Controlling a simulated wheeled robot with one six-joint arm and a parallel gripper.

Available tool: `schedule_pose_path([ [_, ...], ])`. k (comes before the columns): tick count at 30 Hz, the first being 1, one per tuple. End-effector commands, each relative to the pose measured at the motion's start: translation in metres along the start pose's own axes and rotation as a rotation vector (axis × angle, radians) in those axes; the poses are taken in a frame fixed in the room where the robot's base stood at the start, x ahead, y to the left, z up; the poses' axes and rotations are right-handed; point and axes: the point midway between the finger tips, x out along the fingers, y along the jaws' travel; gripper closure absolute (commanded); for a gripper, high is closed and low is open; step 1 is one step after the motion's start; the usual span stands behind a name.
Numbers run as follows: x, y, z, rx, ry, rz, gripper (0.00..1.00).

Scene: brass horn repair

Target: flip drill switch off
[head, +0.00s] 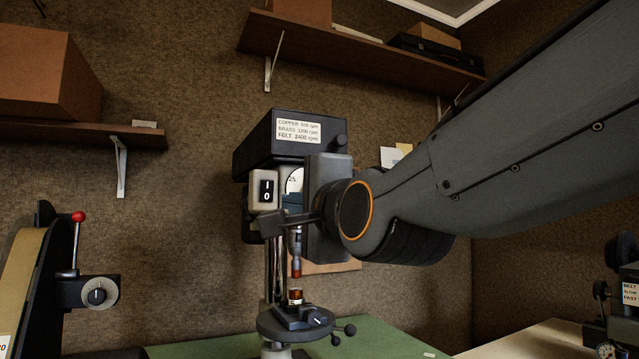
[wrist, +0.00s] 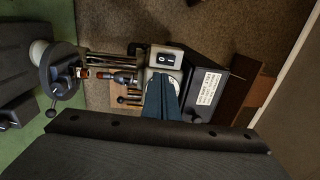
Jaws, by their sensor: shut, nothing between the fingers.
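The drill press (head: 262,150) stands in the middle of the head view, with a speed label on its dark head. Its switch (head: 267,190) is a black rocker marked I above 0 on a pale box; I cannot tell which half is pressed in. The switch also shows in the wrist view (wrist: 165,58), on its side. My gripper (head: 288,200) is shut and empty, its teal fingers just right of the switch box in the head view. In the wrist view the fingers (wrist: 162,84) point toward the switch box and partly cover the round dial (wrist: 151,74).
Below the drill head are the chuck (head: 296,262) and a round work table (head: 275,325) on a green bench top (head: 400,343). A belt machine with a red-knobbed lever (head: 78,217) stands left. Wall shelves (head: 360,45) hang above.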

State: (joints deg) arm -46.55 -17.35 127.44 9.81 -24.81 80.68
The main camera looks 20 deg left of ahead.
Motion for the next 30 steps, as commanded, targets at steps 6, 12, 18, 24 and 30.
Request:
schedule_pose_path([
  [6,-0.01,-0.002,0.001,0.0,-0.001,0.0,1.0],
  [12,-0.014,-0.001,0.001,0.001,-0.003,0.0,1.0],
  [18,-0.015,0.0,0.001,0.001,-0.004,-0.001,1.0],
  [24,-0.015,0.0,0.001,0.001,-0.004,0.0,1.0],
  [30,-0.014,0.007,-0.003,-0.013,0.003,0.015,1.0],
])
